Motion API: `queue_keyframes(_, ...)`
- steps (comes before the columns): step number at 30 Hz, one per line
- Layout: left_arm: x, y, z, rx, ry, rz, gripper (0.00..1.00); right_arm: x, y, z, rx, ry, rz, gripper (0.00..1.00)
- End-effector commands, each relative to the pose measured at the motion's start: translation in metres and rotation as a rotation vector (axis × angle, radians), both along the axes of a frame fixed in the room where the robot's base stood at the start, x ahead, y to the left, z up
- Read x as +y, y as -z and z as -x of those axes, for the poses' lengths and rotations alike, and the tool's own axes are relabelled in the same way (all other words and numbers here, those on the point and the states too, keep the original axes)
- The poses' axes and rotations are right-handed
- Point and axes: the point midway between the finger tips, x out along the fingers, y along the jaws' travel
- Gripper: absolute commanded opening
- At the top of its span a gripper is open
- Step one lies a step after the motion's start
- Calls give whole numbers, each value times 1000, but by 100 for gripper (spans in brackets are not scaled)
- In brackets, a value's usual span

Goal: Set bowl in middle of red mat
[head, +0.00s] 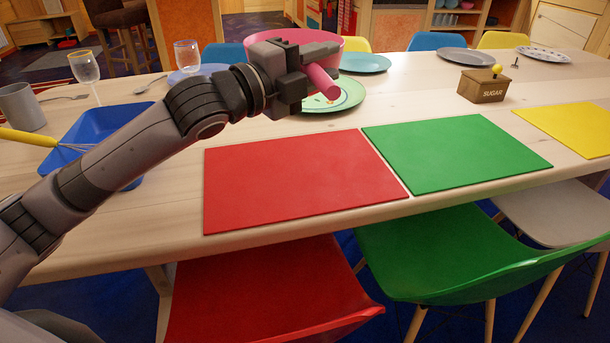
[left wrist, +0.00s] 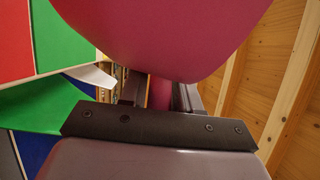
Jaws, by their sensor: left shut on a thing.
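My left gripper (head: 298,78) is shut on the pink handle of a pink bowl (head: 328,41). The bowl is held up above the table, beyond the red mat, and my gripper hides part of it. In the left wrist view the bowl (left wrist: 165,35) fills the top, with its handle between the fingers. The red mat (head: 300,178) lies flat and bare near the table's front edge, in front of and below the gripper. My right gripper is not in view.
A green mat (head: 455,153) lies right of the red one. A blue tray (head: 92,128) with a yellow-handled whisk (head: 30,138) is at left. A green plate (head: 345,97) is behind the red mat. A sugar box (head: 483,87) and glasses (head: 85,68) stand farther off.

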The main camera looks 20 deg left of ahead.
Motion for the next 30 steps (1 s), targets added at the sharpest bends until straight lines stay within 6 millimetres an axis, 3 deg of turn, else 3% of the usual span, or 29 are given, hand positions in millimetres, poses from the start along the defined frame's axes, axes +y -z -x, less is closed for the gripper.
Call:
queue_keyframes(8, 0, 75, 0, 1, 1, 2, 0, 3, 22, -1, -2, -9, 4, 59)
queue_keyframes(15, 0, 128, 0, 0, 0, 2, 0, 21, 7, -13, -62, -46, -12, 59)
queue_keyframes(25, 0, 154, 0, -3, 1, 2, 0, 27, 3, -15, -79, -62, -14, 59)
queue_keyframes(30, 0, 181, 0, 0, 0, 1, 0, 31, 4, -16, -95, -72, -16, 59)
